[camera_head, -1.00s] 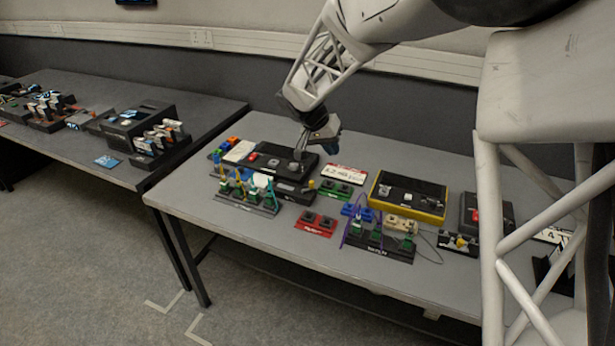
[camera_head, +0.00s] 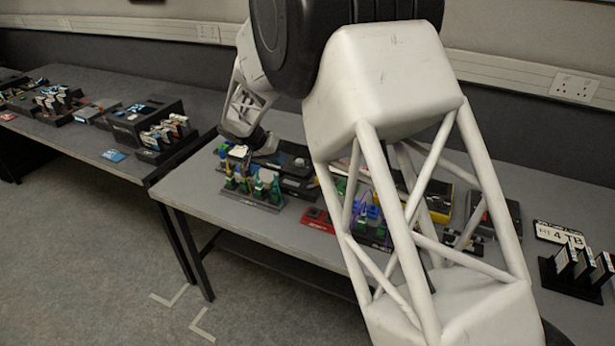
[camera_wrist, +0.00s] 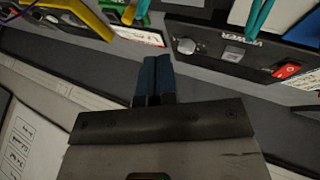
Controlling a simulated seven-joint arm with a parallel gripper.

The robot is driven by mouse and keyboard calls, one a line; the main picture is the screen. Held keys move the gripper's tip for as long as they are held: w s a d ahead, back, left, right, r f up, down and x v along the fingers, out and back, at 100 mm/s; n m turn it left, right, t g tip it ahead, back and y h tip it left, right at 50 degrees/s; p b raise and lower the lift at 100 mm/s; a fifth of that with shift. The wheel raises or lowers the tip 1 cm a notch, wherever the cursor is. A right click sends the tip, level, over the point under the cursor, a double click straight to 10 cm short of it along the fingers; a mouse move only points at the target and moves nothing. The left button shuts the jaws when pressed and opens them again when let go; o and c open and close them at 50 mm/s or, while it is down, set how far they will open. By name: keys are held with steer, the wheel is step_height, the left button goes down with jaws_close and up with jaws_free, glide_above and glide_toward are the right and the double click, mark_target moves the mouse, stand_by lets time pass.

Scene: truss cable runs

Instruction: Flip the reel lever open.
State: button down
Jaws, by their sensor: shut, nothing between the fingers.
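My gripper (camera_wrist: 153,65) is shut and empty in the wrist view, its two dark blue fingers side by side over the grey table. A black panel (camera_wrist: 235,32) with a pale label, a silver knob (camera_wrist: 186,46) and a red rocker switch (camera_wrist: 286,71) lies beyond the fingers to the right, apart from them. I cannot make out a reel lever in either current view. In the head view, my arm covers the middle of the near table, where a tan block with a grey cable stood earlier. The fingers are hard to see there.
A red tray (camera_head: 318,218), a yellow-edged tray (camera_head: 440,212), a number plate (camera_head: 560,236) and a black rack (camera_head: 572,280) are also on the table (camera_head: 185,192). A second table stands left.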

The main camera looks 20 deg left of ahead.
steer(key=shift+f, duration=0.15)
stand_by(0.3)
glide_toward(307, 185)
steer(key=w+f, duration=0.4)
steer(key=shift+w+d+f, duration=0.1)
steer(key=shift+d+f, duration=0.1)
steer(key=shift+d, duration=0.05)
steer(key=shift+w+d+r, duration=0.1)
steer(key=shift+d+r, duration=0.05)
steer(key=shift+d, duration=0.9)
steer(key=shift+w+d, duration=0.1)
steer(key=shift+d, duration=0.7)
